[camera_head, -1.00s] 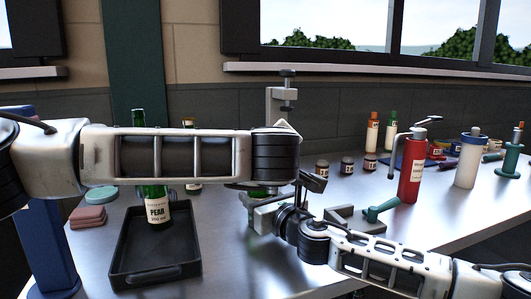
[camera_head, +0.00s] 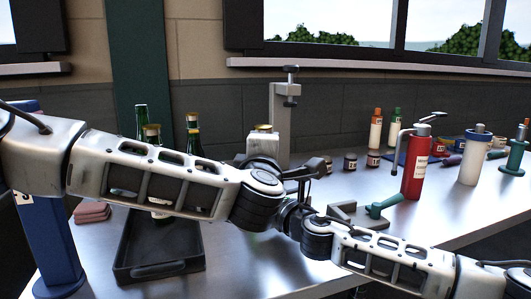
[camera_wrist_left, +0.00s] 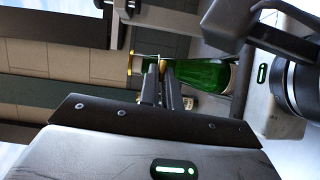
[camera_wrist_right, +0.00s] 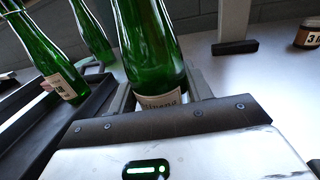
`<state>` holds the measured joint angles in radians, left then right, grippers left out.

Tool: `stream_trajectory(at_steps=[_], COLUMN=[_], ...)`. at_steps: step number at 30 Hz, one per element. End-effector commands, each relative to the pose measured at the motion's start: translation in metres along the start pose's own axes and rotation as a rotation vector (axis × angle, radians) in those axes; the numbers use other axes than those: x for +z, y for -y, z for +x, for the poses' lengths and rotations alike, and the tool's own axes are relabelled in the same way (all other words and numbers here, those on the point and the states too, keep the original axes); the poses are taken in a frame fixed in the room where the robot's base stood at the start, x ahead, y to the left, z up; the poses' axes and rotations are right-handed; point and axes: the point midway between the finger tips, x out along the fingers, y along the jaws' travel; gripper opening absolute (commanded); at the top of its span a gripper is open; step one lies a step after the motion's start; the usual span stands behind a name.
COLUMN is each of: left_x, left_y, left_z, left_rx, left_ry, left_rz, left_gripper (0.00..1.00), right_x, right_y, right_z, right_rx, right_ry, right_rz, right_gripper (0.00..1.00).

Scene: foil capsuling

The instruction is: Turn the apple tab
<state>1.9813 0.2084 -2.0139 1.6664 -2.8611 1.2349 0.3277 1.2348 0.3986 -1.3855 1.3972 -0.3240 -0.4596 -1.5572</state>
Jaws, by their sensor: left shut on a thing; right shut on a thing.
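A green bottle (camera_wrist_right: 150,50) with a white label stands between the fingers of my right gripper (camera_wrist_right: 162,84), which is shut on its body; the label's word is not readable. In the left wrist view the same kind of green bottle (camera_wrist_left: 205,78) lies across the picture, with a wire and gold-coloured top (camera_wrist_left: 136,63). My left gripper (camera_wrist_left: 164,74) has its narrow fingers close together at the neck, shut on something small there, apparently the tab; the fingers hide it. In the head view a gold top (camera_head: 263,128) shows above my left wrist, while both grippers are hidden.
Several green bottles (camera_head: 193,135) stand by a black tray (camera_head: 160,268) at left. A grey clamp stand (camera_head: 282,115) rises behind the held bottle.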

Motion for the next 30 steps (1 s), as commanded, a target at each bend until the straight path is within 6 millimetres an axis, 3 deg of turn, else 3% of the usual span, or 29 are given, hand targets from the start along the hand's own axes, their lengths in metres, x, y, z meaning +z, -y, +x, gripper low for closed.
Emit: stream_trajectory(at_steps=[19, 21, 22, 30], left_x=[0.0016, 0.0015, 0.0014, 0.0002], left_y=[0.0003, 0.0003, 0.0003, 0.0006], left_z=[-0.0009, -0.0009, -0.0008, -0.0008], left_rx=[0.019, 0.019, 0.019, 0.019], left_ry=[0.008, 0.007, 0.007, 0.004], left_rz=[-0.051, -0.051, -0.05, -0.05], left_gripper=[0.0, 0.22, 0.27, 0.27], right_x=[-0.0011, -0.0012, -0.0012, -0.0011], right_y=[0.0013, 0.0013, 0.0013, 0.0012], right_z=[0.0001, 0.0001, 0.0001, 0.0], right_rx=[-0.003, -0.003, -0.003, -0.003], right_ry=[-0.002, -0.002, -0.002, -0.002], right_rz=[0.0, 0.0, 0.0, -0.001], right_gripper=[0.12, 0.12, 0.12, 0.12])
